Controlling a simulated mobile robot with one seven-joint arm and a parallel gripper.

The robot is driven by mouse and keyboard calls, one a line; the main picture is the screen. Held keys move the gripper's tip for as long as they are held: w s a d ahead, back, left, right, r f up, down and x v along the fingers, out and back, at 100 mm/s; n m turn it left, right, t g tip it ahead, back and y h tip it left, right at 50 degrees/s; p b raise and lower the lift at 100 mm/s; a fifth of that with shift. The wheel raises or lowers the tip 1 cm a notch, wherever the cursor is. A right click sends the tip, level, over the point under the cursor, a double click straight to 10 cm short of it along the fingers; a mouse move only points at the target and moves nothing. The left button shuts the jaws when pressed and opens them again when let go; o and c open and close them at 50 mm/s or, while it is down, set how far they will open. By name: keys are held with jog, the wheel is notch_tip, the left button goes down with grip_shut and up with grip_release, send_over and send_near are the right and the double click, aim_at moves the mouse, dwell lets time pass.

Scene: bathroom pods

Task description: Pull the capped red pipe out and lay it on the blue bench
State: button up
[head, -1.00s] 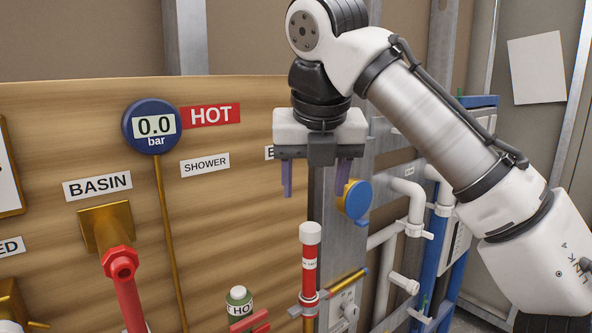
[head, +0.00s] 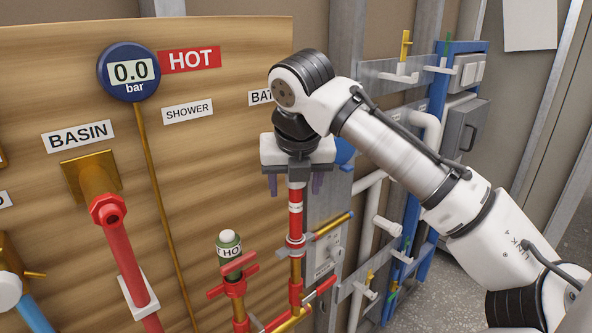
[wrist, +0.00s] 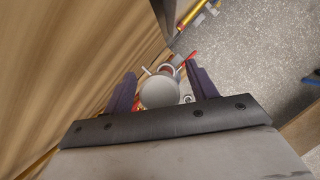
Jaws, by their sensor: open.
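The capped red pipe (head: 295,213) stands upright in front of the wooden board, with a pale label near its top. Its white cap is hidden behind my gripper in the head view but shows as a pale disc (wrist: 159,92) in the wrist view. My gripper (head: 295,185) points down over the pipe's top, fingers open, one on each side. In the wrist view the cap lies between the two fingers (wrist: 163,90), with a gap on both sides. The blue bench cannot be made out for certain.
The wooden board (head: 215,75) stands close behind and left. A green-bodied valve marked HOT (head: 229,255) and a red basin pipe (head: 122,250) are left of the pipe. A brass branch (head: 333,225) and white pipes (head: 368,190) are to the right. Grey floor (head: 440,290) is open at lower right.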

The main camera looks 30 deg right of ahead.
jog(key=shift+f, duration=0.1)
jog(key=c, duration=1.2)
jog(key=shift+r+p, duration=0.85)
jog(key=shift+p, duration=0.15)
dwell(0.5)
jog(key=shift+r+p, duration=1.5)
jog(key=shift+p, duration=0.1)
